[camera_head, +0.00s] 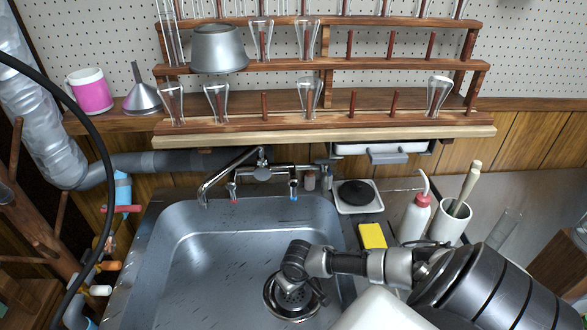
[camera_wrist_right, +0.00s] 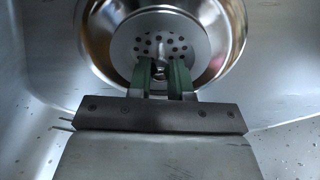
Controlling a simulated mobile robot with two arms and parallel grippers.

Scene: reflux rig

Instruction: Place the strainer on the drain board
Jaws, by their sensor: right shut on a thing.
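The strainer (camera_wrist_right: 140,32) is a round metal disc with holes and a small central post, seen in the right wrist view. It sits within the shiny round drain opening of the sink (camera_head: 205,270). The strainer also shows in the head view (camera_head: 284,303), partly covered by my right gripper (camera_head: 299,288). In the right wrist view, the green fingers of the right gripper (camera_wrist_right: 162,72) are closed on the strainer's central post. I cannot tell for certain which surface is the drain board. My left gripper is not in view.
A faucet (camera_head: 262,172) stands behind the sink. To its right are a pale tray with a black disc (camera_head: 355,193), a yellow sponge (camera_head: 372,235), a wash bottle (camera_head: 415,218) and a white brush cup (camera_head: 452,222). A wooden peg rack (camera_head: 330,122) with glassware is above. The left sink floor is clear.

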